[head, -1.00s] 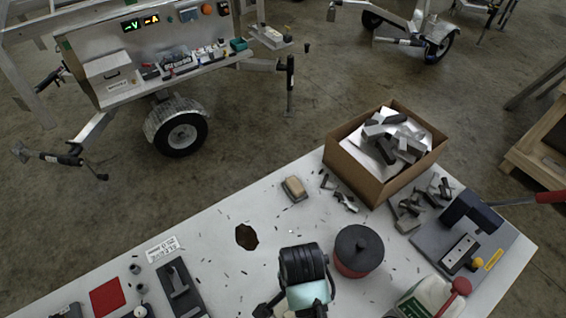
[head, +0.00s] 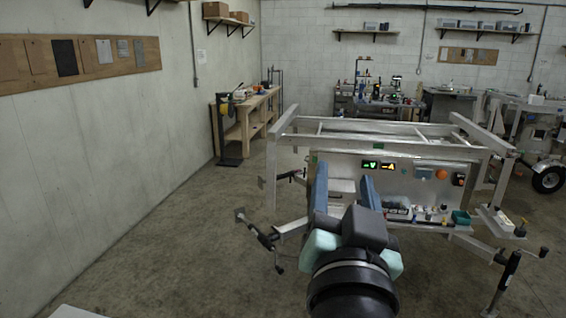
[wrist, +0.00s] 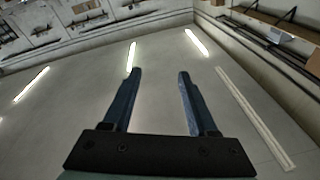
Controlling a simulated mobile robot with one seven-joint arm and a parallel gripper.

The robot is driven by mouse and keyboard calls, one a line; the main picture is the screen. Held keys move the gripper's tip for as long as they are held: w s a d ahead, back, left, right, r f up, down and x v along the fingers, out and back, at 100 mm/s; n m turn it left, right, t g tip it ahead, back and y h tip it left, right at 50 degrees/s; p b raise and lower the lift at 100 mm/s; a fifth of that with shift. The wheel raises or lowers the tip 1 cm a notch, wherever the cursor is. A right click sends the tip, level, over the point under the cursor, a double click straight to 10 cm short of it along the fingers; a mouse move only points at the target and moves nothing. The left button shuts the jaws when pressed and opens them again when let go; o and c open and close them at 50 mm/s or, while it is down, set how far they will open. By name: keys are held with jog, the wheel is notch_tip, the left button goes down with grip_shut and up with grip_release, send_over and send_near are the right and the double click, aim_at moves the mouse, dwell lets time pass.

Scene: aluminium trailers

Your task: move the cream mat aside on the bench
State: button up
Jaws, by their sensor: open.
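No cream mat shows in either view now. My gripper (head: 344,188) is raised in the middle of the head view, its two blue fingers upright and apart, with nothing between them. In the wrist view my gripper (wrist: 159,77) is open and empty, against what looks like the ceiling with bright light strips. A pale corner (head: 78,313) at the bottom left edge of the head view may be part of the white bench; the rest of that bench is out of view.
An aluminium trailer (head: 420,158) with a lit panel stands beyond my gripper. A wooden workbench (head: 262,103) stands by the left wall, and shelves (head: 470,30) hang on the back wall. The floor (head: 170,245) at left is clear.

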jog(key=s+a+r+n+t+y, duration=0.1)
jog(key=s+a+r+t, duration=0.3)
jog(key=r, duration=0.5)
jog(key=s+a+r+n+t+y, duration=0.2)
jog(key=s+a+r+n+t, duration=0.1)
jog(key=s+r, duration=0.4)
notch_tip(320, 180, up, 2)
jog(key=shift+s+a+r+n+t, duration=0.15)
jog(key=shift+a+r+n+t, duration=0.2)
jog(key=shift+a+n, duration=0.45)
jog(key=shift+f, duration=0.15)
notch_tip(320, 180, down, 8)
jog(key=b, duration=0.8)
jog(key=shift+f, duration=0.25)
jog(key=shift+a+r, duration=0.1)
jog(key=shift+r, duration=0.15)
jog(key=shift+c, duration=0.7)
